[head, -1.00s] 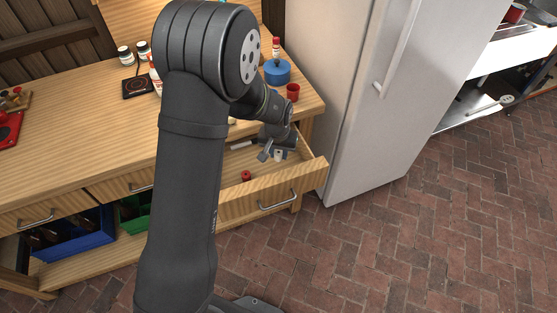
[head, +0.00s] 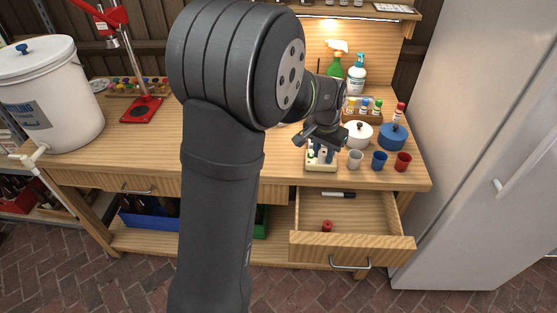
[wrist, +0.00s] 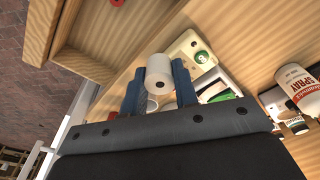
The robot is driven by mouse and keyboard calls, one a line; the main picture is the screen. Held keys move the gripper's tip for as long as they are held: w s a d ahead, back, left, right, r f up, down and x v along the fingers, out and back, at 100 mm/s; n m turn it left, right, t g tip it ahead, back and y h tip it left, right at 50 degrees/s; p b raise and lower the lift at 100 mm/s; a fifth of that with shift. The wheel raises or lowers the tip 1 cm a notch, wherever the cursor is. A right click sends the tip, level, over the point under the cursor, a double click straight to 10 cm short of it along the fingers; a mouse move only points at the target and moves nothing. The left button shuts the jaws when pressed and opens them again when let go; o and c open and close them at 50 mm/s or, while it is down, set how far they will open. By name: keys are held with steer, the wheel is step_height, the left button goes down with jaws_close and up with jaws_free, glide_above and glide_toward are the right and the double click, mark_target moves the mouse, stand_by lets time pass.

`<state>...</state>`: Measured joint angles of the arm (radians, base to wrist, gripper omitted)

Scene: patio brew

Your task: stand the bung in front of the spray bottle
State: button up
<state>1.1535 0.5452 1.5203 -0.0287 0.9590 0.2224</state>
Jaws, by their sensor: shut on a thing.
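My gripper (wrist: 158,88) is shut on a pale, cylindrical bung (wrist: 158,72), held between its two blue fingers in the wrist view. In the head view my gripper (head: 321,145) is above the front of the worktop, over a cream block; the bung is hard to make out there. A white bottle (wrist: 299,88) labelled SPRAY is at the right of the wrist view, apart from the bung. In the head view a green spray bottle (head: 335,65) and a white bottle with a blue top (head: 357,73) stand at the back of the worktop.
The cream block (head: 318,166) is below my gripper. Grey, blue (head: 379,160) and red cups stand to its right, with white and blue pots (head: 392,138) behind.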

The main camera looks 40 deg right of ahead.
steer(key=w+a+r, duration=0.2)
steer(key=w+r, duration=0.1)
steer(key=w, duration=0.1)
glide_above(279, 159)
steer(key=f, duration=0.6)
steer(key=shift+a+f, duration=0.25)
steer(key=shift+f, duration=2.15)
steer(key=shift+f, duration=0.15)
steer(key=o, duration=1)
steer(key=shift+c, duration=0.2)
step_height(279, 159, up, 12)
steer(key=a, duration=0.1)
steer(key=shift+s+a, duration=0.15)
steer(key=shift+a, duration=0.1)
